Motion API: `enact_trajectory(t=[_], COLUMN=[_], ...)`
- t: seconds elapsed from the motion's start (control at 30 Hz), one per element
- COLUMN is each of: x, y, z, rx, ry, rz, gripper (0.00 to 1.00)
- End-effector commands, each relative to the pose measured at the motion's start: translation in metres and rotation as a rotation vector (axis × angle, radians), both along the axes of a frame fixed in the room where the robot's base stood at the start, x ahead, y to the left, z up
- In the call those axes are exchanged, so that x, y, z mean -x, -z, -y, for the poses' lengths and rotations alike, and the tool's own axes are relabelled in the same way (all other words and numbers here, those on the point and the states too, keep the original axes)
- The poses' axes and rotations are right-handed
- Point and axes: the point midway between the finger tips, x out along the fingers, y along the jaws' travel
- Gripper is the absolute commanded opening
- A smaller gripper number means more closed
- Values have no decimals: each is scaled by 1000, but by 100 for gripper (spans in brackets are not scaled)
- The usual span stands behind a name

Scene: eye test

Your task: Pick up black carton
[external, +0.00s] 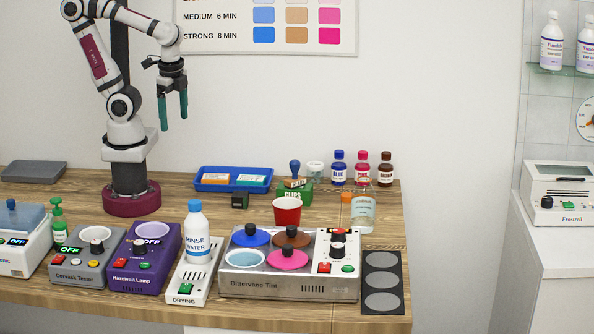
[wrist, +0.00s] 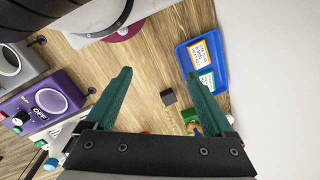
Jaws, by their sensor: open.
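The black carton (external: 240,200) is a small dark box standing on the wooden table, just in front of the blue tray. In the wrist view the carton (wrist: 168,97) lies below, in the gap between my two green fingers. My gripper (external: 173,122) is open and empty, pointing down. It is high above the table and clearly apart from the carton, to the left of it in the external view. In the wrist view my gripper (wrist: 158,73) shows both fingers spread wide.
The blue tray (external: 205,186) with labelled boxes is behind the carton. A green clips box (external: 295,197) and red cup (external: 287,211) stand to its right. A rinse water bottle (external: 196,238) and the purple lamp unit (external: 145,257) are in front. Bare wood surrounds the carton's left side.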

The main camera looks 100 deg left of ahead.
Motion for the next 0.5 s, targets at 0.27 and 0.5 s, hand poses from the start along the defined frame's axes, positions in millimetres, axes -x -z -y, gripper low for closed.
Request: enact_trajectory(t=[0.27,0.5], x=[-18,-116], y=[-3,34], z=[1,39], rx=[-46,-371], ry=[75,445], rz=[-94,-460], gripper=[88,88])
